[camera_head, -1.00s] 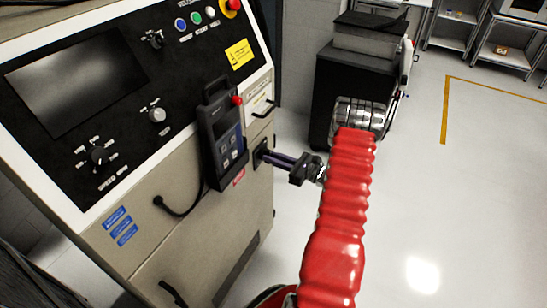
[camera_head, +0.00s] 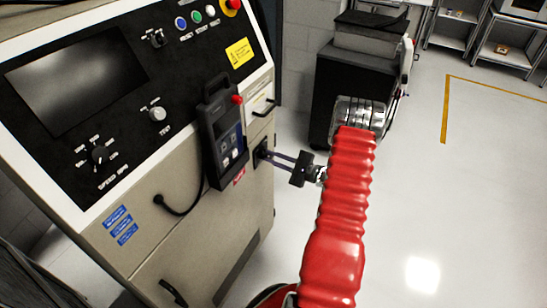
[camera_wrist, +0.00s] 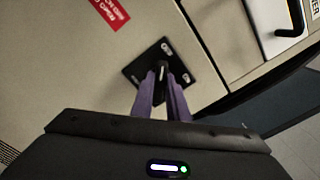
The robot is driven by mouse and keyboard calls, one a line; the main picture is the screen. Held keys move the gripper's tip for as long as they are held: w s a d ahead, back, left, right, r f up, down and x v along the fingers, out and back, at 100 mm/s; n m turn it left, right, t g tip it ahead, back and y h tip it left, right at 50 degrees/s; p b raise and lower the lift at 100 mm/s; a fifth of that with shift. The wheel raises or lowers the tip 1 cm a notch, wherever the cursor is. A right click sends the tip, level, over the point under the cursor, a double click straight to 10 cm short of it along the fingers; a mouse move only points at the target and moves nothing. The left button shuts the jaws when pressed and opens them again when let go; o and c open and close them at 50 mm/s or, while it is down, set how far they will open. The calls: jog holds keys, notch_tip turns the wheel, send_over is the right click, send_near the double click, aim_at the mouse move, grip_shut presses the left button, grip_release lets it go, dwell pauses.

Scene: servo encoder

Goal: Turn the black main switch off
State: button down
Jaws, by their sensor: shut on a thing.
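The black main switch shows in the wrist view as a dark square plate (camera_wrist: 143,68) with small light labels at its corners. It looks tilted in that picture. A small switch handle (camera_wrist: 163,69) with a light mark sits between my fingertips. My gripper (camera_wrist: 162,82) has two purple fingers shut on this handle, which they partly hide. In the head view the switch plate (camera_head: 258,160) is on the side of the beige cabinet (camera_head: 190,240), and my gripper (camera_head: 266,155) reaches it from the right. The exact handle angle is hard to read.
A black handheld pendant (camera_head: 222,135) hangs just left of the switch, with a cable below it. A red label (camera_wrist: 110,13) is near the switch. A drawer with a black handle (camera_wrist: 291,20) lies to the right. The floor right of my arm is clear.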

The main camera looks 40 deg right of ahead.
jog(key=shift+f, duration=0.15)
jog(key=c, duration=1.7)
grip_release()
jog(key=shift+s, duration=0.1)
jog(key=v, duration=1.3)
jog(key=shift+s, duration=0.3)
